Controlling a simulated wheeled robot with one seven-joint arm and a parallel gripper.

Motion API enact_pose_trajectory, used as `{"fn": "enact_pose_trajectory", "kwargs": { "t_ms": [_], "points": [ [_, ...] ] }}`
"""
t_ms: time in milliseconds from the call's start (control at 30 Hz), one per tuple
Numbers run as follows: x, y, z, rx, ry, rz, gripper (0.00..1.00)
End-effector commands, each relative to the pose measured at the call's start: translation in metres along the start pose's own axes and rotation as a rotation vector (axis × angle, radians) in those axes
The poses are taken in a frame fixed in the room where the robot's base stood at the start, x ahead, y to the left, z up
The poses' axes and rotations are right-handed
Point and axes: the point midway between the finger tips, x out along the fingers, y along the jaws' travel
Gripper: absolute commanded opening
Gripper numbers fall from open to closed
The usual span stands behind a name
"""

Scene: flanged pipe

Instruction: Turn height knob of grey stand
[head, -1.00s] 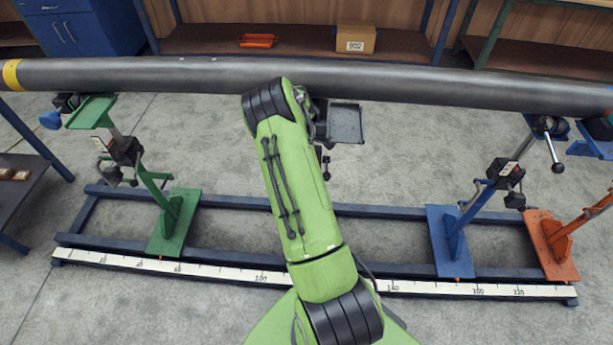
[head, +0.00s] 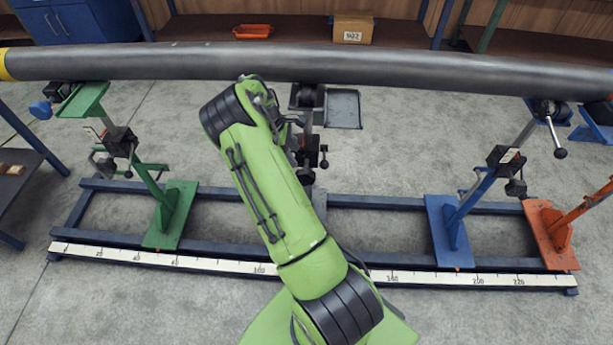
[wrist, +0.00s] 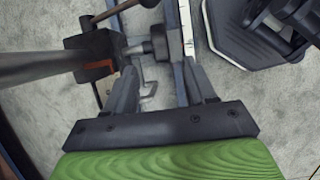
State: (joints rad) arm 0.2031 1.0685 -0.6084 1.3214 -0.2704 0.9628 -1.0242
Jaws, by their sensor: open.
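The grey stand (head: 320,197) is in the middle of the rail frame, partly hidden behind my arm in the head view. Its dark clamp block and a small black handle (head: 323,152) show just right of my arm. In the wrist view, a dark block (wrist: 92,52) with an orange mark sits on a grey post. A short shaft runs from the block to a dark round knob (wrist: 157,42). My gripper (wrist: 160,72) is open, its two fingers pointing towards the knob, which lies near and between the tips. Contact cannot be told. The head view hides my gripper behind my arm.
A long grey pipe (head: 420,78) runs across the stands. A green stand (head: 172,215) is at left, blue (head: 450,230) and orange (head: 550,235) stands at right. A grey tray (head: 344,110) sits below the pipe. Floor between the stands is clear.

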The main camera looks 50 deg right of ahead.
Motion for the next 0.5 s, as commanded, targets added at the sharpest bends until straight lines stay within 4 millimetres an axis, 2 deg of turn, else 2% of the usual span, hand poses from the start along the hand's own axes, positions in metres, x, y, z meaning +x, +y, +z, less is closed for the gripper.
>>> {"fn": "enact_pose_trajectory", "kwargs": {
  "t_ms": [33, 300, 500],
  "points": [
    [0.019, -0.001, -0.001, 0.000, -0.003, -0.004, 0.55],
    [0.086, -0.001, -0.001, -0.001, -0.001, -0.003, 0.55],
    [0.117, 0.000, -0.001, -0.001, 0.000, -0.002, 0.55]
  ]
}}
